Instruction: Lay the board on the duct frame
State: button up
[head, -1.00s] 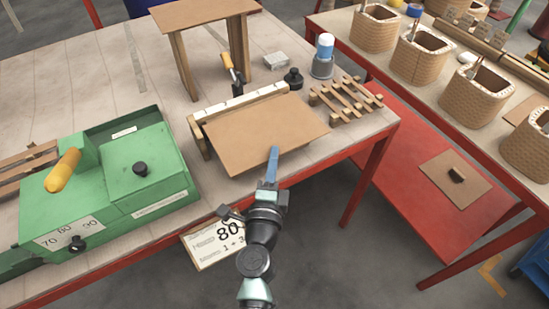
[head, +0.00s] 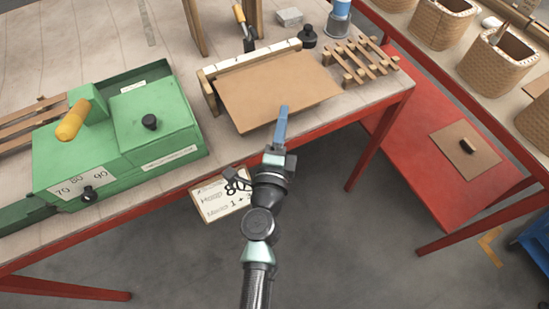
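The brown board (head: 278,90) lies over the wooden duct frame (head: 209,93) near the front edge of the bench. The frame's pale top rail (head: 252,60) shows along the board's back edge, and a wooden end piece shows at its left. The board hides most of the frame, so I cannot tell whether it rests fully on it. My gripper (head: 283,109) is at the board's front edge, with a blue finger overlapping the top of the board. Any finger below is hidden, so I cannot tell whether it grips the board.
A green machine (head: 160,125) with a yellow handle stands to the left. A slatted wooden rack (head: 358,62) and a black knob (head: 307,37) are close by on the right and back.

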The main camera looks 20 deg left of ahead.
jog(key=b+v, duration=0.2)
jog(key=v, duration=0.9)
dwell(0.6)
jog(key=shift+s, duration=0.15)
dwell(0.4)
